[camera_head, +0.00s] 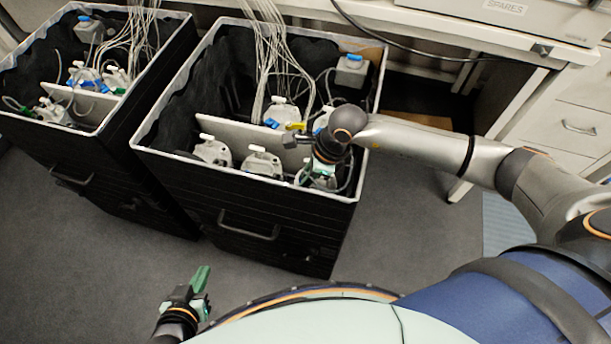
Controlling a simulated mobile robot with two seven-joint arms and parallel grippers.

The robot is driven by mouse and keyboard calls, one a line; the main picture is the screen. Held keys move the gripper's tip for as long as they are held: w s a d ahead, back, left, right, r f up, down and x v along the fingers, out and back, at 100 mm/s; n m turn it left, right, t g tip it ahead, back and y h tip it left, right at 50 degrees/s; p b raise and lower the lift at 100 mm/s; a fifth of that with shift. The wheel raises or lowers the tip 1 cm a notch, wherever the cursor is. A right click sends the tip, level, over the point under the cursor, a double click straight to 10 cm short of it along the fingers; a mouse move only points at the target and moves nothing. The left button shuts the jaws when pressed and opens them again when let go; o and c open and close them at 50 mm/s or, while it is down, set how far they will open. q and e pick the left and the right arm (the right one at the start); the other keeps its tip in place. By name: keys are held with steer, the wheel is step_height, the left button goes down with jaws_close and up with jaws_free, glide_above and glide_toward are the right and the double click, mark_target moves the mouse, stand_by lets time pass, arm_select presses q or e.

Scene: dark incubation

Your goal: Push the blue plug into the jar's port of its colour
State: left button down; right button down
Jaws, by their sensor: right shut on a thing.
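My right gripper (320,174) reaches down into the front right corner of the right-hand black bin, at a jar (323,183) there. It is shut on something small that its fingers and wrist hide. I cannot make out whether that is the blue plug, or see the jar's ports. Small blue parts show on the jar (283,112) behind the divider and on the grey box (350,70) at the back. My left gripper (203,284) hangs low over the floor in front of the bins, away from the jars. Its green fingers are seen edge-on.
Two jars with white caps (213,150) (263,162) stand left of my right gripper. A pale divider (240,138) and bundled cables (277,45) fill the bin (250,205). A second bin (90,165) stands left. A desk is behind; the floor in front is clear.

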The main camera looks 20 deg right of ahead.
arm_select(q)
steer(key=shift+f+b, duration=0.6)
steer(key=shift+f, duration=0.1)
arm_select(e)
steer(key=shift+f, duration=0.7)
steer(key=c, duration=0.8)
jaws_free()
steer(key=shift+o, duration=0.2)
arm_select(q)
steer(key=shift+s, duration=0.15)
arm_select(e)
steer(key=shift+d+r, duration=0.2)
steer(key=shift+r, duration=0.35)
arm_select(q)
steer(key=shift+w+d+r+p, duration=0.15)
steer(key=shift+r+p, duration=0.1)
steer(key=shift+r, duration=0.15)
steer(key=shift+w+d+r+p, duration=0.1)
steer(key=shift+w+r+p, duration=0.1)
steer(key=shift+r, duration=0.2)
arm_select(e)
steer(key=v, duration=1.1)
steer(key=shift+s+r, duration=0.2)
steer(key=shift+s, duration=0.05)
